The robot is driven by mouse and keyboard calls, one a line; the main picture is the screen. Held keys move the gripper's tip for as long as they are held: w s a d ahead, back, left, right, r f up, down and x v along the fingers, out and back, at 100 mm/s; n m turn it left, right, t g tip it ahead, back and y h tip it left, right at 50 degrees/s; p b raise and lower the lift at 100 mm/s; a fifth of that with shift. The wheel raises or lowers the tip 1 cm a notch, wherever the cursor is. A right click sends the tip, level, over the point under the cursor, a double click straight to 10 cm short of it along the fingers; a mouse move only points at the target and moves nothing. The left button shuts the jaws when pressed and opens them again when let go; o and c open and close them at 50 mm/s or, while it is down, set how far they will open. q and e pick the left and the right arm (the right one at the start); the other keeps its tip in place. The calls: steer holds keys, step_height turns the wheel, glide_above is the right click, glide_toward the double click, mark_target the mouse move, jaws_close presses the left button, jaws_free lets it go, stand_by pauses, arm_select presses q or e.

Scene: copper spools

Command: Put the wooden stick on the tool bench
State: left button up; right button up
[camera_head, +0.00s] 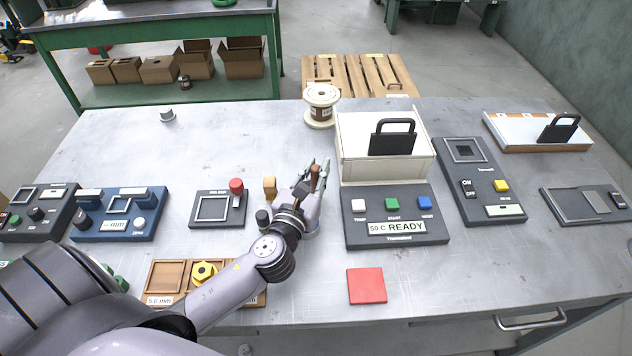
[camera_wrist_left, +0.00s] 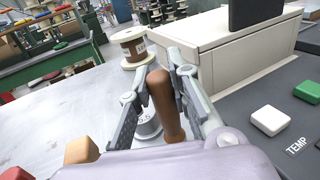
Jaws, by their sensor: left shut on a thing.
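The wooden stick is a brown, round-ended handle (camera_head: 314,180). It also shows in the left wrist view (camera_wrist_left: 166,103), between the finger pads. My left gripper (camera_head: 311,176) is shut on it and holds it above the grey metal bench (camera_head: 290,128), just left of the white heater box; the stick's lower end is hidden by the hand. The left fingers also show in the wrist view (camera_wrist_left: 163,85). A green workbench (camera_head: 160,92) stands at the back left; I cannot tell which bench is the tool bench. My right gripper is in neither view.
The white box with a black handle (camera_head: 385,130) sits close to the hand, behind a panel reading READY (camera_head: 395,228). A copper spool (camera_head: 321,100) stands behind. A wooden tray (camera_head: 165,275) and a red square (camera_head: 366,286) lie in front. The bench's back left is mostly clear.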

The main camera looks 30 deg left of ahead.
arm_select(q)
jaws_close()
steer(key=shift+r, duration=0.1)
steer(key=shift+r, duration=0.25)
step_height(320, 180, up, 19)
steer(key=p, duration=0.5)
steer(key=s+d+f+m+h, duration=0.1)
steer(key=s+d+f, duration=0.2)
steer(key=s+f, duration=0.3)
steer(key=s+d+f+h, duration=0.1)
steer(key=s+d+f, duration=0.3)
steer(key=s+f, duration=0.2)
steer(key=shift+s+m+h, duration=0.4)
steer(key=shift+s, duration=0.7)
